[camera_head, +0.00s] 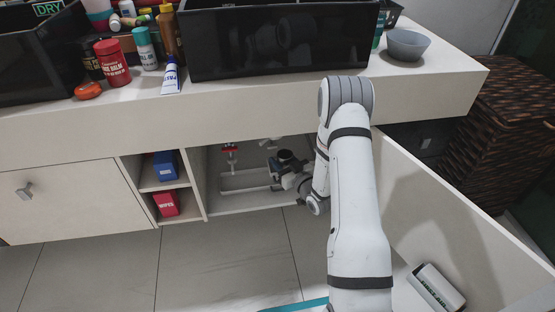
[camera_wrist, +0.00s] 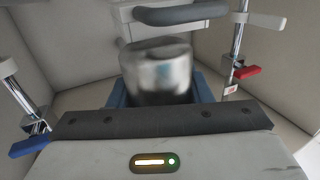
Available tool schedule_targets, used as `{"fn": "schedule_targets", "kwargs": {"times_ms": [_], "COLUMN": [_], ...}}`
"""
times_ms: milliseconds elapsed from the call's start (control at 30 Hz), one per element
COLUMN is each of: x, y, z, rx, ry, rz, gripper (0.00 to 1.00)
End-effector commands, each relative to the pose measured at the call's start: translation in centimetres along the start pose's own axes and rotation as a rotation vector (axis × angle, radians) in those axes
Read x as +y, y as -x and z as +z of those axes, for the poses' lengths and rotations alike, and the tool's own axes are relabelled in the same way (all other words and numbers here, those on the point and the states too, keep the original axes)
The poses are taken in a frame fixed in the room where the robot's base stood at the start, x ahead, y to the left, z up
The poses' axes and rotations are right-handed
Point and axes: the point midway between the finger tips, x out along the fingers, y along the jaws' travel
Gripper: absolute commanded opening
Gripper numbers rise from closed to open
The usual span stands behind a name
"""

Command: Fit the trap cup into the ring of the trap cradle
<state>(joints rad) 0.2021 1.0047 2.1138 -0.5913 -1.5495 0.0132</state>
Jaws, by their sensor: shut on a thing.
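The trap cup, a shiny metal cylinder (camera_wrist: 157,72), stands out in the middle of the wrist view. My gripper (camera_wrist: 160,92) is shut on it, with blue finger parts showing on both sides. In the head view my gripper (camera_head: 287,166) is inside the open cabinet under the counter, and a dark rounded top shows there. A pale block with a grey curved bar (camera_wrist: 180,14) lies just beyond the cup in the wrist view; it may be part of the trap cradle. The cradle's ring cannot be made out, and I cannot tell whether the cup touches it.
A pipe with a red valve handle (camera_wrist: 246,71) stands to the right, and one with a blue handle (camera_wrist: 30,145) to the left. Cabinet walls close in on both sides. A shelf left of the bay holds a blue box (camera_head: 165,164) and a red box (camera_head: 165,203).

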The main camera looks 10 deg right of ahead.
Motion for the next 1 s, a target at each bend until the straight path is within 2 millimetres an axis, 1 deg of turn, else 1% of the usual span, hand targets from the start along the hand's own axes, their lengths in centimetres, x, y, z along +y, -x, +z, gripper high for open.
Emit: {"fn": "schedule_targets", "kwargs": {"times_ms": [167,367,400,433,700,833,867,1000], "x": [0.0,-0.2,-0.1,-0.1,-0.1,-0.1,-0.1,-0.1], "y": [-1.2,-4.6,-4.3,-4.3,-4.2,-4.2,-4.2,-4.2], "z": [0.0,0.1,1.2,1.5,1.4,1.9,1.9,1.7], "rx": [0.002,0.004,0.000,0.000,0.001,0.001,0.000,0.000], "ry": [0.002,0.002,-0.001,-0.001,0.000,0.000,0.000,0.000], "rz": [0.000,-0.003,0.000,0.000,-0.001,-0.001,-0.001,-0.001], "gripper": [0.17,0.17,0.17,0.17,0.17,0.17,0.46,0.57]}}
